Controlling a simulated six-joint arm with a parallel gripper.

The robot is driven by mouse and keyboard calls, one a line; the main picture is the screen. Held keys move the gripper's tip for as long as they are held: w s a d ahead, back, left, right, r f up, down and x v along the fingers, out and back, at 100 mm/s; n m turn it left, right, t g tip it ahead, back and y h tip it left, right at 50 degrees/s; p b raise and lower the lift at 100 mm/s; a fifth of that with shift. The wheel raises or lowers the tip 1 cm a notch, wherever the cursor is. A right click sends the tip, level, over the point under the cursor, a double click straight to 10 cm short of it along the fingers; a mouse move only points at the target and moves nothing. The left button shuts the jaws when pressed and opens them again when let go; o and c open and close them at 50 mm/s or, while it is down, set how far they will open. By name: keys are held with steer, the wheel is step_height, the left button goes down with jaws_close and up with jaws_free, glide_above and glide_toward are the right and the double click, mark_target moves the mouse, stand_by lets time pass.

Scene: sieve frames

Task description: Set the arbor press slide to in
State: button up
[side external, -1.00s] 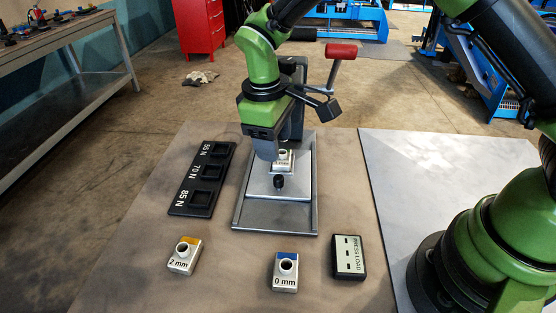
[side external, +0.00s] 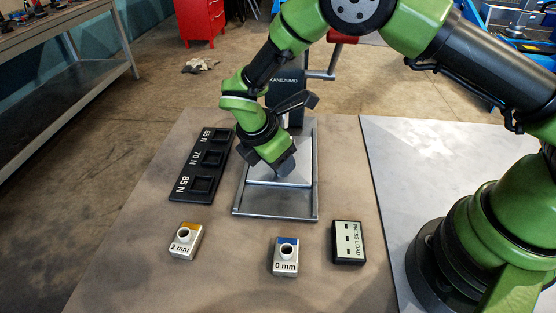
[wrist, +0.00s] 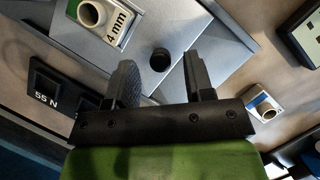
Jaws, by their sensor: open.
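The arbor press (side external: 283,92) stands at the back, with its grey slide plate (side external: 302,176) lying in a shallow metal base (side external: 275,205). In the side view, a bare strip of base shows in front of the slide. A round black knob (wrist: 160,60) stands on the slide. My gripper (wrist: 160,76) is open, with one finger on each side of the knob and no visible grip on it. A white block marked 4 mm (wrist: 97,17) sits on the slide beyond the knob. In the side view, my gripper (side external: 283,168) is tilted over the slide and hides knob and block.
A black rack (side external: 205,160) marked 55 N, 70 N and 85 N lies left of the base. A 2 mm block (side external: 185,241), a 0 mm block (side external: 285,258) and a PRESS LOAD box (side external: 347,242) lie in front. The table between them is clear.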

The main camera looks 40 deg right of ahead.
steer(key=shift+x, duration=0.75)
jaws_close()
steer(key=shift+w+d, duration=1.45)
steer(key=shift+w, duration=0.1)
jaws_free()
steer(key=v, duration=1)
